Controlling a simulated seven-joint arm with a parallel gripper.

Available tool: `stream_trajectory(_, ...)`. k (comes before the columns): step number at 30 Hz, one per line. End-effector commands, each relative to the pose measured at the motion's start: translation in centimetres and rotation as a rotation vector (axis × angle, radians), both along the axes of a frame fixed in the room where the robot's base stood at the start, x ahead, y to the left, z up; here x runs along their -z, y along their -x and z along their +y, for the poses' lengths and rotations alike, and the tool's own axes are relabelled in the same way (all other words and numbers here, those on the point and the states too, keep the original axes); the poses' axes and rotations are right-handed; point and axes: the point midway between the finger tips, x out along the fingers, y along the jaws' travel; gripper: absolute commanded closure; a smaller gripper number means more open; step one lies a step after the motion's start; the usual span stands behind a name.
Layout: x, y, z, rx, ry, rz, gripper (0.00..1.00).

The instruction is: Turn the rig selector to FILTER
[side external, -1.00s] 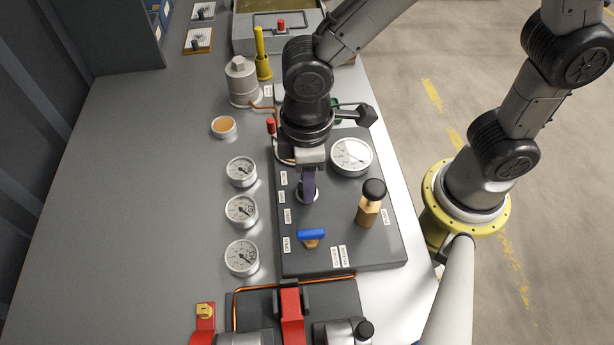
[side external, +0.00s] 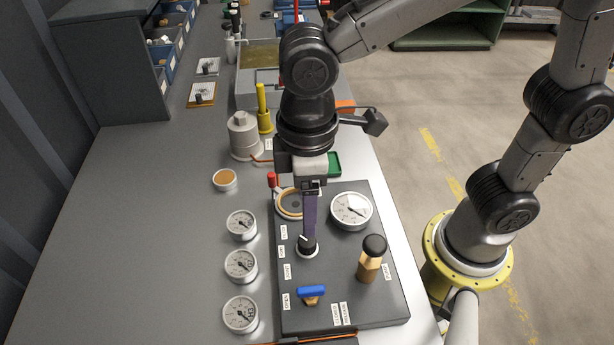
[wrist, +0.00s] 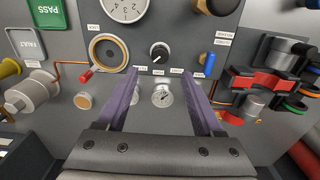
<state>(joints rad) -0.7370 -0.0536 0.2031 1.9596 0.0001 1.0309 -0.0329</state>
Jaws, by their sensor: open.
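The rig selector is a small black knob with a white mark on a round pale plate (side external: 307,248), set in the dark panel. It also shows in the wrist view as a black knob (wrist: 159,53). Several small white labels lie along the panel edge beside it; their words are too small to read. My gripper (side external: 309,234) points down at the knob in the side view, where only one purple finger shows clearly. In the wrist view my gripper (wrist: 163,78) is open, its two fingers wide apart, with the knob between and beyond the tips. I cannot tell whether a finger touches it.
A blue-handled valve (side external: 311,293) and a brass fitting with a black knob (side external: 372,258) stand close by. A large gauge (side external: 351,210) and a round ringed port (side external: 290,204) sit behind. Several small gauges (side external: 241,265) line the left. The bench further left is clear.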

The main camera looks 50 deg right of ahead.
Motion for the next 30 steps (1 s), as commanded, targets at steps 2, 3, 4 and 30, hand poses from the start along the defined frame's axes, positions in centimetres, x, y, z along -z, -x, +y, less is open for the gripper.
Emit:
stream_trajectory(2,-1.7,-0.1,0.1,0.000,-0.003,-0.004,0.31)
stream_trajectory(3,-2.4,-0.1,0.1,0.000,-0.003,-0.004,0.31)
stream_trajectory(4,-2.9,-0.1,0.1,0.000,-0.003,-0.003,0.31)
stream_trajectory(30,-8.3,-1.6,-5.6,0.181,-0.059,-0.078,0.31)
